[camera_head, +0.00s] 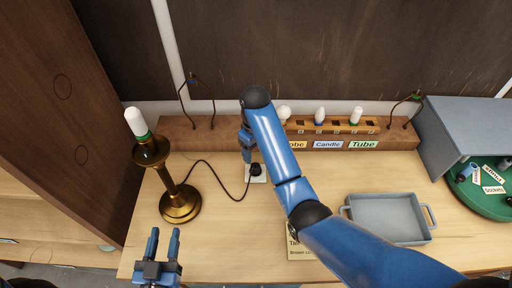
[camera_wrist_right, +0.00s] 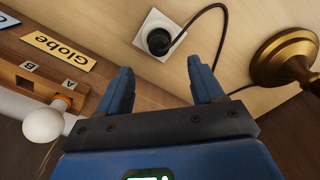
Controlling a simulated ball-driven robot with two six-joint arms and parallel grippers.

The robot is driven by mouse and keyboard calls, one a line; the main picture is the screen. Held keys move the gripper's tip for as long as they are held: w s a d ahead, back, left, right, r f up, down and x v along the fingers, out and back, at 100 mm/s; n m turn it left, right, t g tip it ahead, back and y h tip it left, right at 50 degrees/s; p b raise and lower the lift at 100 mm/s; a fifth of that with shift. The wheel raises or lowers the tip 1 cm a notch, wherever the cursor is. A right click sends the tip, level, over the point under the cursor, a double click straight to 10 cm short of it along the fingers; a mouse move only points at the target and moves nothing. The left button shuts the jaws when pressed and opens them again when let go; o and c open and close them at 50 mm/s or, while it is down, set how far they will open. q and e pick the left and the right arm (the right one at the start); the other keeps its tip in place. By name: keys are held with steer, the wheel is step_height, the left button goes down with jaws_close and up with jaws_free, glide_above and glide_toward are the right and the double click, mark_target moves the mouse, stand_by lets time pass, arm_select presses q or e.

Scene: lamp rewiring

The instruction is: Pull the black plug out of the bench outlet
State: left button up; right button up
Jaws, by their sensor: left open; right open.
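The black plug (camera_head: 255,169) sits in the white bench outlet (camera_head: 262,179), in front of the wooden rail. In the right wrist view the plug (camera_wrist_right: 158,41) is upright in the outlet (camera_wrist_right: 144,55), with its black cord (camera_wrist_right: 205,10) curving away. The cord runs to the brass lamp (camera_head: 180,204), which carries a white bulb with a green base. My right gripper (camera_wrist_right: 160,82) is open and empty, with the plug ahead of its fingers and apart from them. In the head view my right arm hides part of it. My left gripper (camera_head: 164,240) is open and empty near the front edge.
A wooden rail (camera_head: 190,134) holds several bulbs above Candle (camera_head: 328,145) and Tube (camera_head: 363,145) labels. A grey tray (camera_head: 388,218) stands at the right. A green turntable (camera_head: 480,200) sits under a grey cover (camera_head: 465,125). A label card (camera_head: 298,250) lies partly under my right arm.

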mark_target(256, 166)
step_height(256, 166, down, 3)
steer(key=shift+w+r+b, duration=0.1)
steer(key=shift+w+b, duration=0.05)
steer(key=shift+b, duration=0.7)
step_height(256, 166, down, 5)
steer(key=shift+f+p, duration=0.2)
steer(key=shift+p, duration=0.8)
steer(key=shift+f, duration=0.95)
steer(key=c, duration=0.5)
steer(key=o, duration=0.5)
steer(key=shift+r, duration=0.15)
